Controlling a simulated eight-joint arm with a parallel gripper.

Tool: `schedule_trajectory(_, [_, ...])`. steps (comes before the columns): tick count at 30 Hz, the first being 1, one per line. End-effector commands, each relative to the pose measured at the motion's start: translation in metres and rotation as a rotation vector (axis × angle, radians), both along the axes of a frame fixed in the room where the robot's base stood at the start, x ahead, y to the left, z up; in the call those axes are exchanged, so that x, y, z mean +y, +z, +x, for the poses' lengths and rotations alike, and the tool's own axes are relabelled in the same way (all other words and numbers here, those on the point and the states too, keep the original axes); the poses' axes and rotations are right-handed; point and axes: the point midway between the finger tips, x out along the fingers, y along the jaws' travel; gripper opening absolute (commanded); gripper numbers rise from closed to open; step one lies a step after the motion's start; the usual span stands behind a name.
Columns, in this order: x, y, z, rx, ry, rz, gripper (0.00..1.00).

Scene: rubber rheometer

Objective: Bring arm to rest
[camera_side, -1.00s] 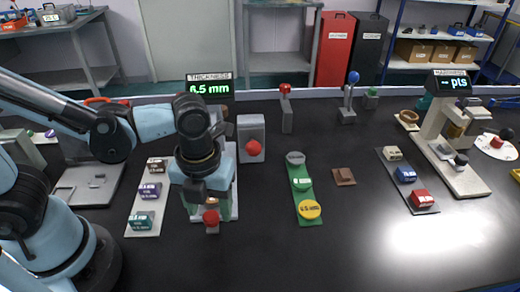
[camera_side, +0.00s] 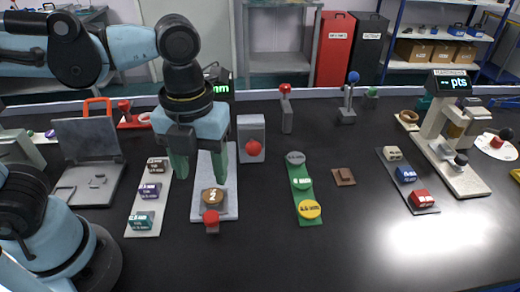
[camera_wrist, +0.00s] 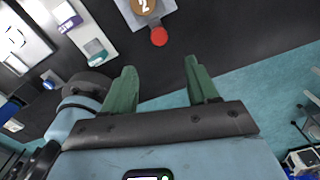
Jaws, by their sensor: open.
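My gripper (camera_side: 202,168) hangs in the air above the grey plate of the thickness gauge, its two green fingers apart with nothing between them. In the wrist view my gripper (camera_wrist: 158,88) is also open and empty. A brown round piece marked 2 (camera_side: 212,198) lies on the grey plate (camera_side: 230,206), below my fingers. The piece also shows in the wrist view (camera_wrist: 145,6) at the top, apart from the fingers. A red knob (camera_side: 211,218) stands at the plate's front. My arm partly hides the thickness display (camera_side: 222,85).
A strip of labelled blocks (camera_side: 143,206) lies left of the plate. A grey box with a red button (camera_side: 251,135) stands behind right. A green strip with round pieces (camera_side: 304,195) is farther right. The hardness tester (camera_side: 445,135) stands far right. The black table front is clear.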

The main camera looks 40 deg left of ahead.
Motion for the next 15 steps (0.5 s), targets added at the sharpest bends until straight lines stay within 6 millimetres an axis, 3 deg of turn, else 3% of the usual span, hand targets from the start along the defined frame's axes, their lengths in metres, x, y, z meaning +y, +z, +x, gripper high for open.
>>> schedule_trajectory(10, [0.002, -0.001, 0.001, -0.008, 0.035, -0.004, 0.58])
schedule_trajectory(15, [0.014, -0.005, 0.010, -0.064, 0.323, -0.042, 0.58])
